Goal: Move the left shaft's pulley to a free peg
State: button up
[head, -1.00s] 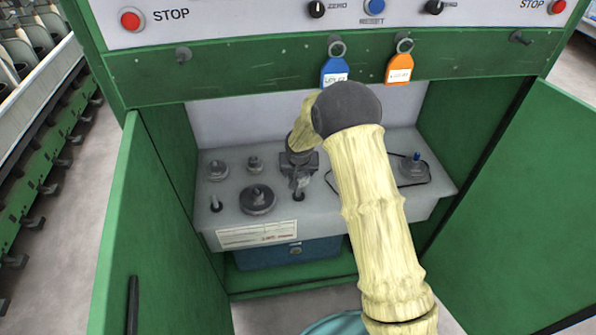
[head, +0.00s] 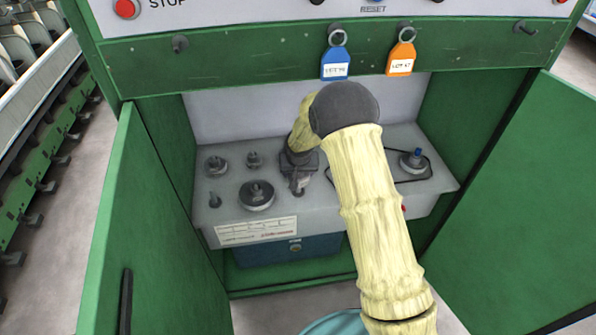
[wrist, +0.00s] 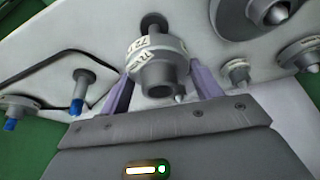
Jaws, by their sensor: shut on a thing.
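My gripper (head: 299,182) is shut on a grey pulley (wrist: 158,66) with a pale lettered band, seen between its purple fingers in the wrist view. In the head view it is over the middle of the grey deck (head: 330,190), partly hidden by my gripper. A dark peg (wrist: 153,23) stands just beyond the pulley in the wrist view; I cannot tell whether they touch. A bare blue-tipped shaft (wrist: 78,92) is left of my gripper. Another blue-tipped shaft (head: 417,155) at the right carries a pulley (head: 413,164), with a black belt (wrist: 45,65) near both shafts.
On the left of the deck are a large pulley (head: 257,196), two smaller pulleys (head: 217,165) (head: 254,160) and a bare peg (head: 215,200). Green cabinet doors (head: 160,230) (head: 520,200) stand open on both sides. Blue and orange tags (head: 336,64) (head: 401,61) hang above.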

jog(key=shift+f+b, duration=2)
jog(key=shift+f, duration=0.7)
dwell(0.5)
jog(key=o, duration=1.4)
jog(key=shift+r, duration=0.1)
jog(key=shift+r+p, duration=3.25)
jog(key=shift+r, duration=1.7)
